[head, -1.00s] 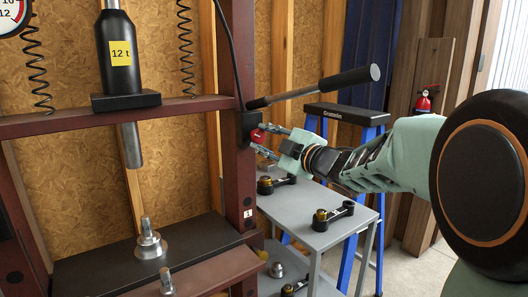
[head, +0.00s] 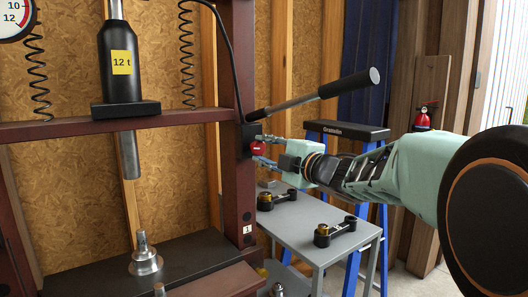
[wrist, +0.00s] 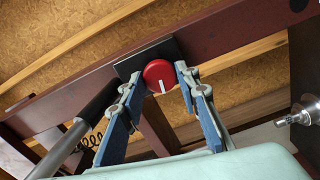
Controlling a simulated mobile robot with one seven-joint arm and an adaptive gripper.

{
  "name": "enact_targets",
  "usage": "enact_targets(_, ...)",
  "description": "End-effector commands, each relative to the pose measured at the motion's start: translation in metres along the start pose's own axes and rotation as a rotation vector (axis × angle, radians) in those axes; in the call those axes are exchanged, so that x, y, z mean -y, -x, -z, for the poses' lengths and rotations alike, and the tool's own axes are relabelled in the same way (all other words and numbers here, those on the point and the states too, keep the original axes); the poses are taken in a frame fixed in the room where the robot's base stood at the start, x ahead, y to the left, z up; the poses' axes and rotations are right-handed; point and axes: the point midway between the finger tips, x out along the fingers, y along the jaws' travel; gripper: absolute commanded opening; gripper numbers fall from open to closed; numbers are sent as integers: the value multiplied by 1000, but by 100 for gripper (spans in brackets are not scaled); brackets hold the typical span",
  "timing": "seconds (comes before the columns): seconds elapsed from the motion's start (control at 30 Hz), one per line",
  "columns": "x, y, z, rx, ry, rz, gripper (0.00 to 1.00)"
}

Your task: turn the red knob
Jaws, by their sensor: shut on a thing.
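The red knob (head: 257,148) sits on a black box (head: 247,134) on the press frame's right post. In the wrist view the round red knob (wrist: 159,74) lies between my fingertips, its white mark pointing down and slightly right. My gripper (head: 268,149) reaches in from the right, with one finger above the knob and one below in the head view. In the wrist view my gripper (wrist: 157,76) has a blue-padded finger on each side of the knob and is shut on it. The exact contact at the fingertips is hard to see.
A lever with a black grip (head: 360,82) slants up just above my gripper. A grey cart (head: 301,222) with black and brass parts stands below my arm. Blue sawhorses (head: 362,150) stand behind. The dark red press frame (head: 240,190) borders the left side.

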Motion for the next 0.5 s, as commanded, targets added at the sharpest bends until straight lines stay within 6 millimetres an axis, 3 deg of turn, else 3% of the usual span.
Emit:
enact_targets(0.1, 0, 0, 0, 0, 0, 0, 6)
enact_targets(0.13, 0, 0, 0, 0, 0, 0, 31)
enact_targets(0.27, 0, 0, 0, 0, -1, 0, 45)
enact_targets(0.5, 0, 0, 0, 0, -1, 0, 47)
